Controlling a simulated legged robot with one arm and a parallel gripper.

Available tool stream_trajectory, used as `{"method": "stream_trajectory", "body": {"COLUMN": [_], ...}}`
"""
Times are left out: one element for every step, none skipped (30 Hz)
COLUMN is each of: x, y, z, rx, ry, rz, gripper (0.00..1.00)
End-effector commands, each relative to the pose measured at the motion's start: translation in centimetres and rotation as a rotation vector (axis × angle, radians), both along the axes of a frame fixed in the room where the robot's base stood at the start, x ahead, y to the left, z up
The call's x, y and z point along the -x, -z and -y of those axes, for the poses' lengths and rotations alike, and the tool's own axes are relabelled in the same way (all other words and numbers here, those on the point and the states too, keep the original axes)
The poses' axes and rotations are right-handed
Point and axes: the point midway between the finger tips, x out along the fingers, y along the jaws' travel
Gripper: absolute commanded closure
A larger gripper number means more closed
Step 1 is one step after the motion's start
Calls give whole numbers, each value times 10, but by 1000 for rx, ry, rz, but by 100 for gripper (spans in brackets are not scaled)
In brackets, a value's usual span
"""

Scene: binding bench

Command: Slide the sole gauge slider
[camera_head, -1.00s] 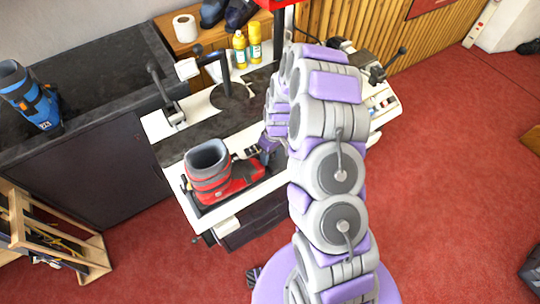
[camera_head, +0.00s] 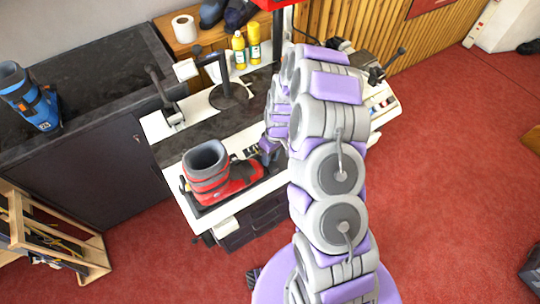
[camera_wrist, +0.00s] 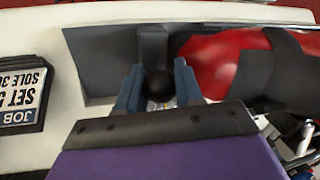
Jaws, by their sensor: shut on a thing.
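A red and black ski boot with a grey cuff (camera_head: 212,172) stands on the white bench top. Its red toe (camera_wrist: 225,62) shows at the right in the wrist view. A dark slider with a round black knob (camera_wrist: 158,84) sits in a grey recess (camera_wrist: 105,65) in front of the boot toe. My gripper (camera_wrist: 157,92) is shut on the knob, with one finger on each side of it. In the head view my gripper (camera_head: 268,150) is beside the boot's toe, partly hidden by my arm.
A dark job card (camera_wrist: 24,93) with upside-down print lies left of the recess. A blue boot (camera_head: 32,98) stands on the dark counter at left. Two yellow bottles (camera_head: 246,46) and a paper roll (camera_head: 184,28) are at the back. Red floor is open at right.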

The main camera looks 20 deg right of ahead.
Motion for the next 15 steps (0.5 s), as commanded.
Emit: {"method": "stream_trajectory", "body": {"x": [-4, -5, -7, -10, -13, -16, -18, -20, -23, -25, -27, -30, -31, -31, -31], "y": [-2, -2, -2, -2, -2, -2, -2, -2, -2, -2, -3, -3, -4, -4, -4], "z": [2, 4, 10, 15, 22, 31, 38, 44, 53, 59, 63, 69, 72, 74, 76], "rx": [1, 0, 0, 0, 1, 2, 2, 2, 2, 3, 3, 3, 3, 3, 4], "ry": [2, 3, 5, 6, 8, 8, 9, 8, 7, 8, 7, 6, 6, 6, 5], "rz": [9, 10, 12, 14, 16, 18, 17, 16, 16, 17, 20, 21, 21, 20, 20], "gripper": [100, 100, 100, 100, 100, 100, 100, 100, 100, 100, 100, 100, 100, 100, 100]}}
